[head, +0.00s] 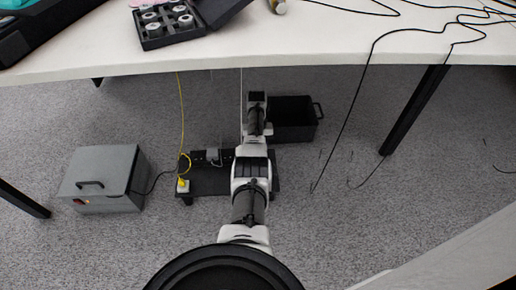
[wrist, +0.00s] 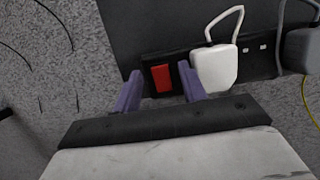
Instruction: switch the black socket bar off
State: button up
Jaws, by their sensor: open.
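The black socket bar (wrist: 263,66) runs along the edge of a dark board in the wrist view, with a red rocker switch (wrist: 161,79) at its left end. My open gripper (wrist: 160,88) has its two purple fingers either side of the switch, with nothing held between them. I cannot tell whether the fingers touch the bar or which way the rocker is tipped. A white plug (wrist: 216,70) sits just right of the right finger, and a grey plug (wrist: 301,48) is further right. In the head view the bar (head: 199,158) is partly hidden by my arm, and the gripper cannot be made out.
The bar lies on a low dark board (head: 208,183) on the grey carpet. A grey metal box (head: 105,177) stands to its left and a black crate (head: 293,121) at the back right. A yellow cable (head: 182,115) hangs down from the white table (head: 320,42).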

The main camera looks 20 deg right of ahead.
jog(key=shift+r, duration=0.1)
jog(key=p+v, duration=0.3)
jog(key=v, duration=1)
jog(key=shift+r, duration=0.3)
jog(key=shift+w, duration=0.15)
